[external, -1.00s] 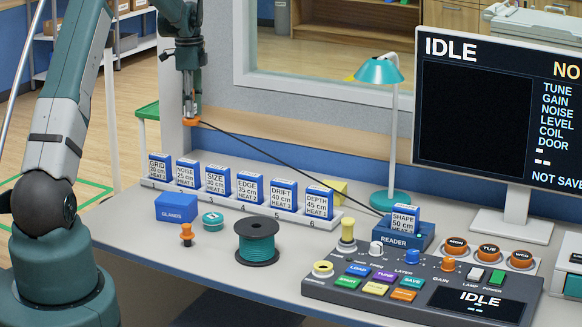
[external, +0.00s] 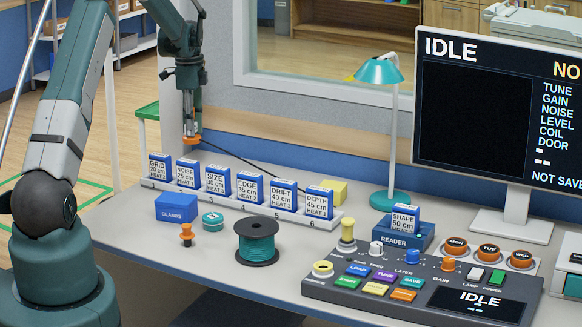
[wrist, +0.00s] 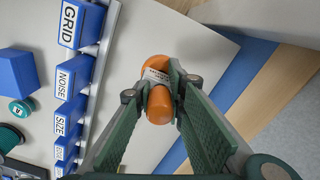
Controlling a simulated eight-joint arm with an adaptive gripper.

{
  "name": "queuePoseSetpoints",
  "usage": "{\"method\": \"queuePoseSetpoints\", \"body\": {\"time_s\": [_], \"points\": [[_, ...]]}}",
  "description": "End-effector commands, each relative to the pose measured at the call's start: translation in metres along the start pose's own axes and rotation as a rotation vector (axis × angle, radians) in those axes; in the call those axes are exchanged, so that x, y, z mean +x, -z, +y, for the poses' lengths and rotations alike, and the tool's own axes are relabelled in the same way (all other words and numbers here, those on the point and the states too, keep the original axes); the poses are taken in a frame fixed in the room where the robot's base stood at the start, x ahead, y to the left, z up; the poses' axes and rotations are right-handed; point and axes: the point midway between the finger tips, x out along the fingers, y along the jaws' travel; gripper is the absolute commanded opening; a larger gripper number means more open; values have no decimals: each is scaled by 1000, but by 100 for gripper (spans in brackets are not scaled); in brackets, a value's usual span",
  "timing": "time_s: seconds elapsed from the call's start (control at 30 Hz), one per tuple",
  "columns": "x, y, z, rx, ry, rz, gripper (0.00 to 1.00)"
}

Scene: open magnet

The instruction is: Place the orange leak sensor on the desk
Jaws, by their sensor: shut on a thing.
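My gripper (external: 191,138) is shut on the orange leak sensor (wrist: 157,92). In the wrist view the sensor is a rounded orange body with a white label, held between the two green fingers. The gripper points down behind the row of cards, above the back part of the desk (external: 120,232). Whether the sensor touches the desk cannot be told.
A rack of blue cards (external: 215,180) stands just in front of the gripper. A blue glands box (external: 176,207), an orange-topped peg (external: 186,234), a teal puck (external: 213,220) and a cable spool (external: 257,242) stand nearer. A yellow block (external: 331,191) and teal lamp (external: 388,199) are to the right.

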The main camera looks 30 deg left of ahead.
Motion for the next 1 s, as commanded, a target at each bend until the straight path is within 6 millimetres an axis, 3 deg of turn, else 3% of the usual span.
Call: {"method": "queuePoseSetpoints", "body": {"time_s": [0.33, 0.8, 1.0], "points": [[46, 0, 0, 0, 0, 0, 0], [53, 0, 0, 0, 0, 0, 0], [70, 0, 0, 0, 0, 0, 0]]}}
